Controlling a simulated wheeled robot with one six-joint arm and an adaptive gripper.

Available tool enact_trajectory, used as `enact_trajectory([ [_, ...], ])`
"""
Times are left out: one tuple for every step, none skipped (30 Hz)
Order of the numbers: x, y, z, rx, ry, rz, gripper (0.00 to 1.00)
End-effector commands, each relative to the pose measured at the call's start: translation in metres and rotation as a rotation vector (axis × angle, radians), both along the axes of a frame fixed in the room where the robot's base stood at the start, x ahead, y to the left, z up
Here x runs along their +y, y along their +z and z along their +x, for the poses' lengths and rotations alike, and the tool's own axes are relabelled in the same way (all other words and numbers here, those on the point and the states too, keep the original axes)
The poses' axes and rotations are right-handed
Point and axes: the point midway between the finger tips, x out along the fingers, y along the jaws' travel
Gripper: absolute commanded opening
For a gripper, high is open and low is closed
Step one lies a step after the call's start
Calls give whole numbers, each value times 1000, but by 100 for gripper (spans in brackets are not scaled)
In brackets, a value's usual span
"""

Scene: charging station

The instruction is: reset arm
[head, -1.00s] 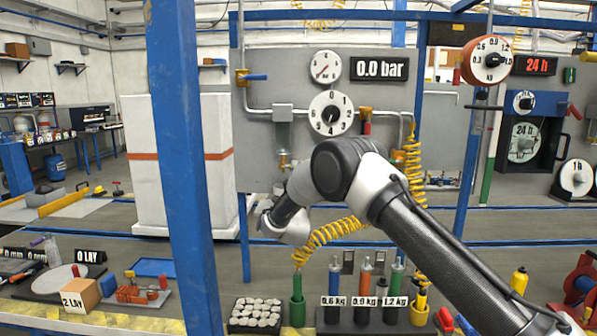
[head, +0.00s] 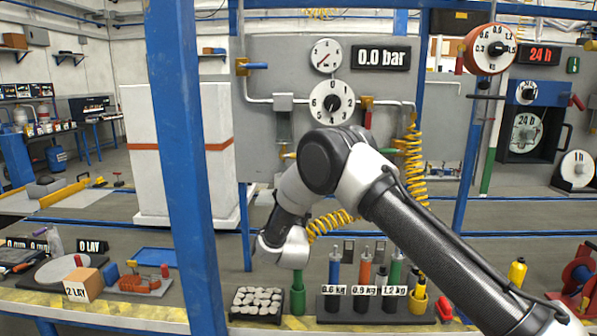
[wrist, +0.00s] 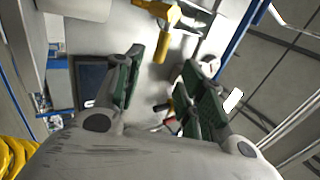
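My gripper shows in the wrist view (wrist: 163,66) with its two green-padded fingers apart and nothing between the pads. In the head view my arm bends at the elbow and its wrist hangs low, in front of the grey air panel (head: 385,95); the fingers are hidden there behind the wrist. A yellow handle (wrist: 158,12) shows beyond the fingers in the wrist view, apart from them.
A blue post (head: 183,160) stands left of my arm. A yellow coiled hose (head: 413,165) hangs behind the arm.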

Motion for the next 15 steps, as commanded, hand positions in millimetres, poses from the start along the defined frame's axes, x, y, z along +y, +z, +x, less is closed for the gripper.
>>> enact_trajectory([
  [1,-5,-6,2,1,0,40],
  [1,-6,-8,1,1,-1,40],
  [1,-8,-12,1,0,0,40],
  [1,-9,-13,1,0,0,40],
  [1,-10,-15,1,0,0,40],
  [1,-11,-16,1,0,0,40],
  [1,-12,-17,1,0,0,40],
  [1,-12,-17,1,0,0,40],
  [1,-12,-17,1,-1,1,40],
  [1,-12,-17,1,-1,1,40],
  [1,-12,-17,1,-1,1,40],
  [1,-12,-17,1,-1,1,40],
  [1,-12,-17,1,-1,1,40],
  [1,-12,-17,1,-1,1,40],
  [1,-12,-17,1,-1,0,40],
])
